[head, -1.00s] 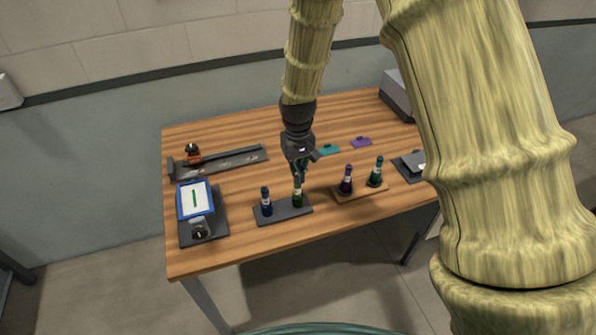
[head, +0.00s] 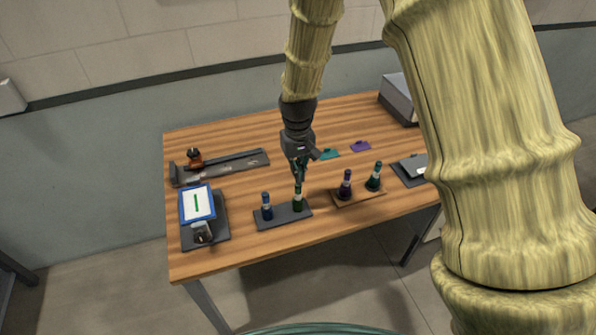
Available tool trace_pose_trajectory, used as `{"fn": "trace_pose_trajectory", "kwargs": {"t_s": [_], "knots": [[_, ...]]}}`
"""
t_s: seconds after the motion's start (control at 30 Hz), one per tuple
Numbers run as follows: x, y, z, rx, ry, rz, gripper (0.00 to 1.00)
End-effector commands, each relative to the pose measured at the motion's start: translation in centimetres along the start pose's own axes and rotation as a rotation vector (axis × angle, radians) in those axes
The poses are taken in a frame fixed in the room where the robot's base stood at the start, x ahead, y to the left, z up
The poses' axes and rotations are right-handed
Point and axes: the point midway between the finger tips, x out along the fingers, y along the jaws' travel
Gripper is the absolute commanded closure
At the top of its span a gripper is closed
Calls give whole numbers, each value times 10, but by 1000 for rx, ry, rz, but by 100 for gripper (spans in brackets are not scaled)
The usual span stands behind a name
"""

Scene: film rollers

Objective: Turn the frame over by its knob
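A blue-rimmed frame (head: 197,203) with a white face and a green upright bar lies on a dark board (head: 220,232) at the left front of the table. A grey knob-like piece with a dark centre (head: 201,233) sits at the frame's near edge. My gripper (head: 299,176) points down, well to the right of the frame. It is just above or at the top of a dark green roller (head: 298,198). I cannot tell whether its fingers touch the roller or are open. Nothing of mine touches the frame or knob.
A blue roller (head: 266,208) stands beside the green one on a dark base (head: 283,215). Two more rollers stand on a brown base (head: 358,193). A grey rail (head: 240,164) with an orange-brown piece (head: 195,158) is behind the frame. Teal (head: 330,153) and purple (head: 360,146) pieces lie further back.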

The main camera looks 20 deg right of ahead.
Motion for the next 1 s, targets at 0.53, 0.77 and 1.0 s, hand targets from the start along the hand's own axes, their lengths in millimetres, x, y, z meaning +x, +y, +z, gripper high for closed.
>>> {"fn": "trace_pose_trajectory", "kwargs": {"t_s": [0.53,0.77,1.0], "knots": [[-36,0,0,0,-1,0,100],[-49,0,0,0,0,0,100],[-52,0,0,0,0,0,100]]}}
